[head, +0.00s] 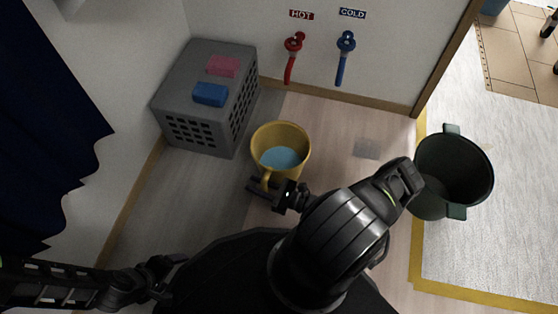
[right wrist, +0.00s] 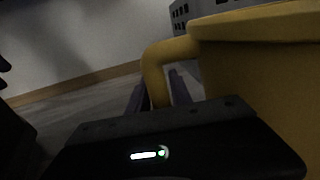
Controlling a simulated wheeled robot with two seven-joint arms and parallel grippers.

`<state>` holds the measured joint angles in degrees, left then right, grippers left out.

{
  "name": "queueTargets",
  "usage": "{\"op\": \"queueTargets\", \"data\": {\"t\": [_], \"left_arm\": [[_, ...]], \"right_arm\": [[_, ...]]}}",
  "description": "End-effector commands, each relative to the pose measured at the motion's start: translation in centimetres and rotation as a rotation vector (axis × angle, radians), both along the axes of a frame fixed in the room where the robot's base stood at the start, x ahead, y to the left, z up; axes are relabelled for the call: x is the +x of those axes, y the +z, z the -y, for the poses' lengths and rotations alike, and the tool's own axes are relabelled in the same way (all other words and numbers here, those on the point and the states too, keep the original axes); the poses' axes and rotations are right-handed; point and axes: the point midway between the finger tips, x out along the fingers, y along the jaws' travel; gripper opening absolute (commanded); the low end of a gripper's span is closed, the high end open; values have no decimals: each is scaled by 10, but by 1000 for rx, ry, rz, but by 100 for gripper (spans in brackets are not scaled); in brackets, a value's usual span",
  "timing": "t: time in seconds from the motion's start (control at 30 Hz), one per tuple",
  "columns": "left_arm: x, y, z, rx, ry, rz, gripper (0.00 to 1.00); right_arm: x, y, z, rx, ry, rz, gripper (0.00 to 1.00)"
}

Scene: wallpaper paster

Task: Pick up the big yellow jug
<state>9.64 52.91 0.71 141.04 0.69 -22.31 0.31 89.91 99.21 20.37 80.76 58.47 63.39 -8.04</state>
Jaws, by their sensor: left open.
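The big yellow jug (head: 295,138) stands near the grey crate in the head view, with blue water-like contents inside. Its handle faces my right gripper (head: 264,188). In the right wrist view, the yellow jug (right wrist: 265,90) fills the right side and its handle (right wrist: 152,70) comes down between the two fingers of my right gripper (right wrist: 158,92). The fingers lie close along both sides of the handle and look shut on it. The jug looks upright. My left gripper (head: 165,270) is open and empty at the lower left, far from the jug.
The grey crate (head: 183,90) holds a pink sponge (head: 222,66) and a blue sponge (head: 210,94) on top. Red hot (head: 293,55) and blue cold (head: 345,55) taps hang on the wall. A dark green bucket (head: 455,180) stands at right. Floor between jug and bucket is mostly clear.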

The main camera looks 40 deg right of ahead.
Motion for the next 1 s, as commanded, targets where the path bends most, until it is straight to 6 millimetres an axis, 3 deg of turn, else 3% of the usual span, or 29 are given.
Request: {"op": "queueTargets", "data": {"t": [0.3, 1.0], "left_arm": [[0, 0, 0, 0, 0, 0, 81], [0, 0, 0, 0, 0, 0, 81]], "right_arm": [[0, 0, 0, 0, 0, 0, 0], [0, 0, 0, 0, 1, 0, 0]]}}
